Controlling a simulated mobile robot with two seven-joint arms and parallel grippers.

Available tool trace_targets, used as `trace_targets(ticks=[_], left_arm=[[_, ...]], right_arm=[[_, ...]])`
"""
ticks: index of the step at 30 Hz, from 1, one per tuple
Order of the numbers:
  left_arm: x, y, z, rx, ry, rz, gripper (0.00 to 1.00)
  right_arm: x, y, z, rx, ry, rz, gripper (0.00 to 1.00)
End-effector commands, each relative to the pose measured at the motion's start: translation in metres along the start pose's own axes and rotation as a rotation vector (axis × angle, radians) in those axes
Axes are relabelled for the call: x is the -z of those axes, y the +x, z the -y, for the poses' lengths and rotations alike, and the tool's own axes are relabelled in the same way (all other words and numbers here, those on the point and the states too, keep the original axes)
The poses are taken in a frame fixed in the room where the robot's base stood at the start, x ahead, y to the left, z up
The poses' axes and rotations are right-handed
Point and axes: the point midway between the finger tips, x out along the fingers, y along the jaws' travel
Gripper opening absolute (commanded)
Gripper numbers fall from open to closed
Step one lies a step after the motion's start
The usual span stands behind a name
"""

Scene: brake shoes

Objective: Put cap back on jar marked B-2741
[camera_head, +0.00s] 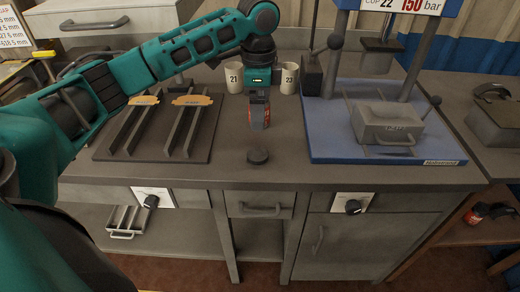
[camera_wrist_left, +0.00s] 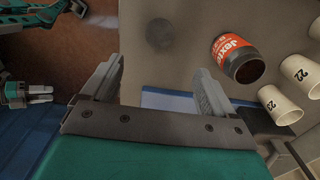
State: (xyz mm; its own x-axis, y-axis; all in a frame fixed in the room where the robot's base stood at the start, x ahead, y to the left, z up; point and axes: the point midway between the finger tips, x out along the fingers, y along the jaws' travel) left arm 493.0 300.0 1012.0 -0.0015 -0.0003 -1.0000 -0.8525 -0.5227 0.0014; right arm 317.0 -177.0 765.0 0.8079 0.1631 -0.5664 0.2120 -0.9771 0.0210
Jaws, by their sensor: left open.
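A jar with a red-orange label stands on the bench, its dark open mouth visible in the left wrist view (camera_wrist_left: 236,60). Its marking B-2741 is not readable. In the head view the jar (camera_head: 255,128) is mostly hidden by my left gripper (camera_head: 260,112). A dark round cap (camera_head: 258,156) lies on the bench, nearer the front edge than the jar; it also shows in the left wrist view (camera_wrist_left: 160,33). My left gripper (camera_wrist_left: 160,75) is open with nothing between its fingers. My right gripper (camera_wrist_left: 40,94) is small at the left of the wrist view.
Cups marked 21 (camera_head: 233,77) and 23 (camera_head: 289,77) stand behind the jar; cup 22 (camera_wrist_left: 298,72) shows in the wrist view. A dark rack (camera_head: 112,150) is left, a blue press base (camera_head: 330,152) right. The bench around the cap is clear.

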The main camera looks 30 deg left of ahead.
Motion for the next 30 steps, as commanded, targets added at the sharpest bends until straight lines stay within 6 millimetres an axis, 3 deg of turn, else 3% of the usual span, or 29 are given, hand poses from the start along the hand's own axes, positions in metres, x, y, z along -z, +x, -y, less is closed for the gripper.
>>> trace_targets(ticks=[10,21,30], left_arm=[[0.000,0.004,0.000,-0.001,0.000,0.001,0.88],[-0.001,0.067,0.000,-0.001,-0.001,0.002,0.88],[0.000,0.077,0.000,0.001,0.000,-0.001,0.88]], right_arm=[[-0.001,0.000,0.000,0.000,0.000,0.001,0.43],[-0.008,0.003,0.000,0.000,0.000,0.004,0.43],[-0.008,0.004,0.000,0.000,0.000,0.004,0.43]])
